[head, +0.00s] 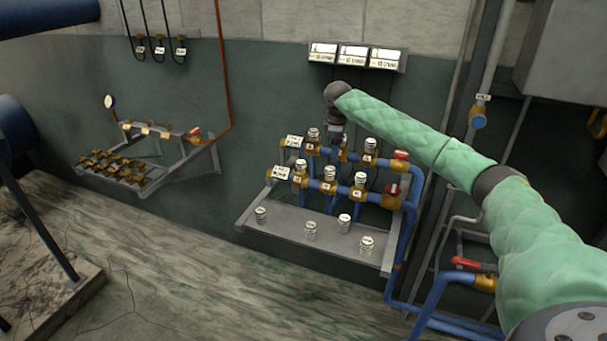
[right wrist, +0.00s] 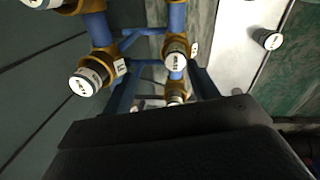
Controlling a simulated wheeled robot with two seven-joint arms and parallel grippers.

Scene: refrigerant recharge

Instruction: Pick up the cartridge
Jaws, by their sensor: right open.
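Several small white-capped cartridges stand upright in brass fittings on the blue pipe rack, one of them at the front middle (head: 329,174). Others stand loose on the grey shelf, such as one at its left end (head: 260,213). My right gripper (head: 337,136) is above the back row of the rack, pointing down, and partly hides a cartridge there. In the right wrist view, its two dark fingers (right wrist: 163,85) are apart, with a white-capped cartridge (right wrist: 176,55) showing between or beyond them; I cannot tell how close it is. My left gripper is not in view.
The grey shelf (head: 290,238) runs below the rack. Red-handled valves (head: 401,155) and blue pipes (head: 408,225) stand at the rack's right. Three display boxes (head: 353,57) hang on the wall above. A brass valve manifold (head: 120,165) is at the left.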

